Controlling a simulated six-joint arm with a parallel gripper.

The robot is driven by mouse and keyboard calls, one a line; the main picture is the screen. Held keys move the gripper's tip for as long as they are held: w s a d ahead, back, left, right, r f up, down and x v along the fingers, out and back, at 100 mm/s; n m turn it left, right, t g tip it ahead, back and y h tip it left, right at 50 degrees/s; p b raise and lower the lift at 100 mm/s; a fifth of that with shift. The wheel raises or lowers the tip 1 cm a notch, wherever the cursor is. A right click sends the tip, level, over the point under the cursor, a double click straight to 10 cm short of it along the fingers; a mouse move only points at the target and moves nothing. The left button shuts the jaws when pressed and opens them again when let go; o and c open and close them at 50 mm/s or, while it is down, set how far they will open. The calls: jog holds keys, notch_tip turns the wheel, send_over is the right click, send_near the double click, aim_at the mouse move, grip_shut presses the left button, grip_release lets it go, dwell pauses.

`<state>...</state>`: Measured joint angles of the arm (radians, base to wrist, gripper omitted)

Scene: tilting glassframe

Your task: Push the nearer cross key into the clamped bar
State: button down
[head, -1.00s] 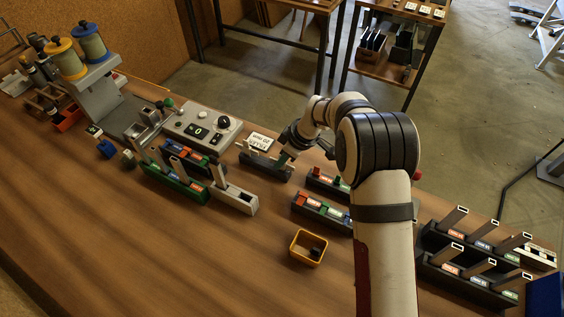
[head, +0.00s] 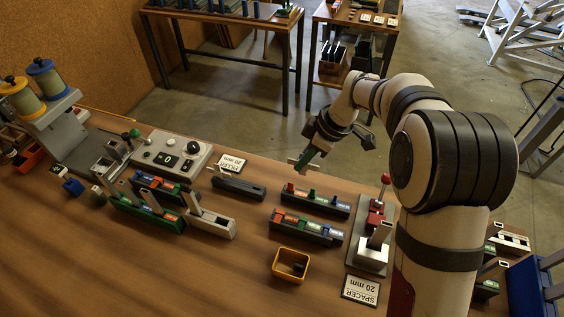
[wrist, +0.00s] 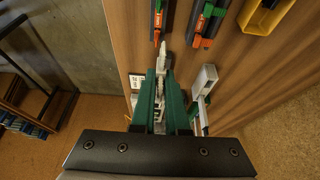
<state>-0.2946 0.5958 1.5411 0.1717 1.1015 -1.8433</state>
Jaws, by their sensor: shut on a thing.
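My gripper (head: 306,160) has green fingers and is up in the air beyond the dark slotted bar (head: 238,188), at the far side of the bench. In the wrist view my gripper (wrist: 160,84) is shut on a slim pale grey piece (wrist: 160,62), which points away from the camera between the fingers. Its tip also shows in the head view (head: 293,162). A clamp with a red handle (head: 385,180) stands on a grey base at the right. I cannot tell which pieces are the cross keys, nor whether the clamp holds a bar.
Two dark racks with coloured pieces (head: 318,203) (head: 306,228) and a yellow bin (head: 275,270) lie mid-bench. The front of the bench is clear.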

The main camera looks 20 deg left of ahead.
jog(key=s+d+r, duration=0.4)
jog(key=d+r, duration=0.1)
jog(key=d, duration=0.5)
jog(key=s+d+r, duration=0.4)
jog(key=d+r, duration=0.1)
jog(key=d, duration=0.5)
jog(key=shift+s+d, duration=0.15)
jog(key=shift+d, duration=0.15)
jog(key=shift+f, duration=0.1)
jog(key=shift+f, duration=2.9)
jog(key=shift+f, duration=1.8)
jog(key=c, duration=0.8)
grip_release()
jog(key=shift+c, duration=0.2)
